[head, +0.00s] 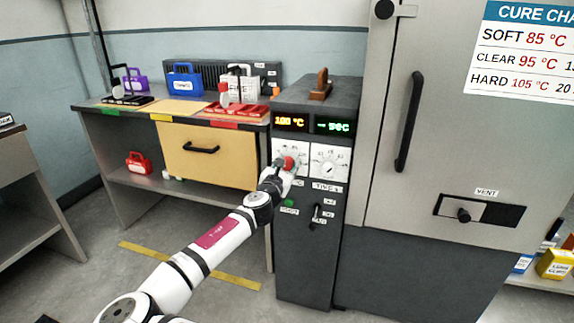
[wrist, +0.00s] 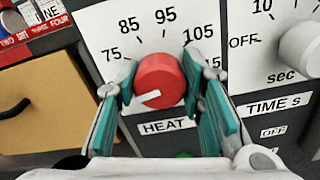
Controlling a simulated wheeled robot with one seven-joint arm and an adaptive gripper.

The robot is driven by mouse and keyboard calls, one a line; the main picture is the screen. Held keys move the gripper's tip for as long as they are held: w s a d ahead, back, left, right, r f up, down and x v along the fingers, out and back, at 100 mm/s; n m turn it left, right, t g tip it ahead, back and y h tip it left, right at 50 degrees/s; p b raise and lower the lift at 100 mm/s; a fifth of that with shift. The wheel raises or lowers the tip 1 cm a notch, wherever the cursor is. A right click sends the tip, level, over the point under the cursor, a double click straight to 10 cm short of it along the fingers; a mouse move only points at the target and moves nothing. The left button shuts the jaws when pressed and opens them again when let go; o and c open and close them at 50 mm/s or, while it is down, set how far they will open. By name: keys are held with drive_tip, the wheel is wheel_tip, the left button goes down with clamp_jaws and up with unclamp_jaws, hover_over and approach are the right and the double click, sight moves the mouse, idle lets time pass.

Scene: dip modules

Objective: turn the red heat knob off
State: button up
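The red heat knob (wrist: 160,80) sits on a white dial marked 75 to 105 and above, over a HEAT label. Its white pointer mark points to the lower left, below the 75. My gripper (wrist: 160,86) has its teal fingers on either side of the knob, close against it, and appears shut on it. The left finger covers part of the dial's left side, so any OFF mark there is hidden. In the head view the knob (head: 289,162) shows at the end of my arm, and my gripper (head: 285,167) covers part of the dial.
The time dial (head: 329,163) is just right of the heat dial. A display (head: 291,121) above reads 100 °C. A green button (head: 289,202) and a black handle (head: 316,213) are below. A workbench with a yellow drawer (head: 207,153) stands left, a large grey door (head: 440,110) right.

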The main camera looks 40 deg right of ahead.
drive_tip(key=shift+o, duration=1.1)
drive_tip(key=v, duration=1.2)
drive_tip(key=shift+s+d, duration=0.1)
